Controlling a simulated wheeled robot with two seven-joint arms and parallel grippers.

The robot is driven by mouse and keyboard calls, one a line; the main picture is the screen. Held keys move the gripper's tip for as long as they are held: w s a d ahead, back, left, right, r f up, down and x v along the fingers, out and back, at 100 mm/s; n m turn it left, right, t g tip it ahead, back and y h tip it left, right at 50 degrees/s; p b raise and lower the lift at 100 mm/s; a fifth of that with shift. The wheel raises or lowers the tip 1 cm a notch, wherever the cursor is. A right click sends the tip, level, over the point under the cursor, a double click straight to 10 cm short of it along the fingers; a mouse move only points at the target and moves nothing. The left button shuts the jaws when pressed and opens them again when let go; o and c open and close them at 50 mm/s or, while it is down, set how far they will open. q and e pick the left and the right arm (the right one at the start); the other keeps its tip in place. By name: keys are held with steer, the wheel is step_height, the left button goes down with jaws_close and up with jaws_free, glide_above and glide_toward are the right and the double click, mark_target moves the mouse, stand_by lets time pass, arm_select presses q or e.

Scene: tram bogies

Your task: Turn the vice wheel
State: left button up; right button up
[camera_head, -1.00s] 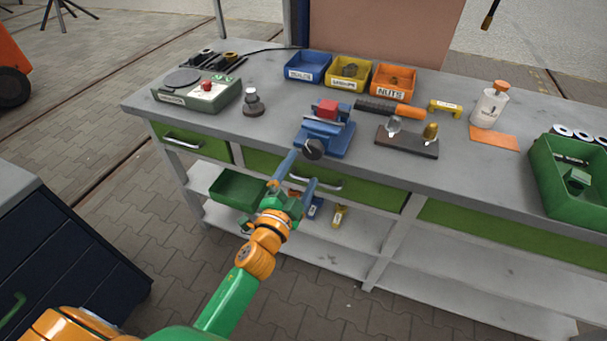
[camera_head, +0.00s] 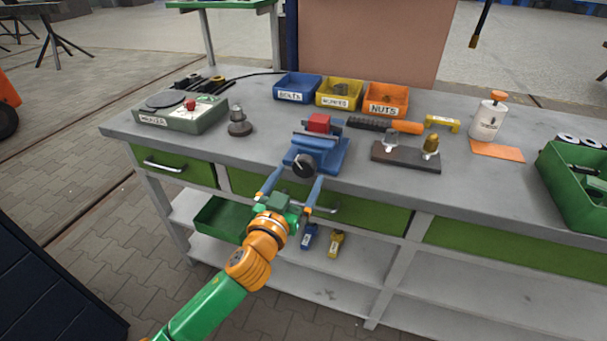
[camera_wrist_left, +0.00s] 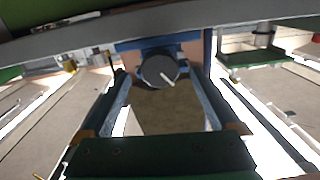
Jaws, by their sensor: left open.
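The blue vice (camera_head: 330,158) sits at the front edge of the grey workbench, with a red block (camera_head: 319,122) between its jaws. Its dark round wheel (camera_head: 304,166) faces me; in the wrist view the wheel (camera_wrist_left: 160,69) carries a white line slanting down to the right. My left gripper (camera_head: 296,180) is open, its two blue fingers pointing at the vice just below and in front of the wheel. In the wrist view the fingers (camera_wrist_left: 160,92) lie to the left and right of the wheel, with nothing between them; contact cannot be told. My right gripper is out of view.
The bench (camera_head: 250,162) has green drawers with handles below its front edge. A block with two fittings (camera_head: 405,157) stands right of the vice, a dark weight (camera_head: 239,125) left. Blue, yellow and orange bins (camera_head: 386,100) stand behind. A green crate (camera_head: 570,190) is far right.

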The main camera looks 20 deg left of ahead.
mark_target(303, 170)
arm_select(q)
steer(key=w, duration=0.4)
steer(key=shift+d, duration=0.1)
steer(key=c, duration=1.4)
steer(key=shift+r+m, duration=0.1)
steer(key=shift+m, duration=0.2)
steer(key=shift+m+p, duration=0.45)
steer(key=shift+m, duration=0.45)
steer(key=m+p, duration=0.1)
steer(key=m, duration=0.2)
steer(key=shift+m, duration=0.3)
steer(key=m+p, duration=0.1)
steer(key=m, duration=0.4)
steer(key=shift+m, duration=0.3)
steer(key=shift+m, duration=0.3)
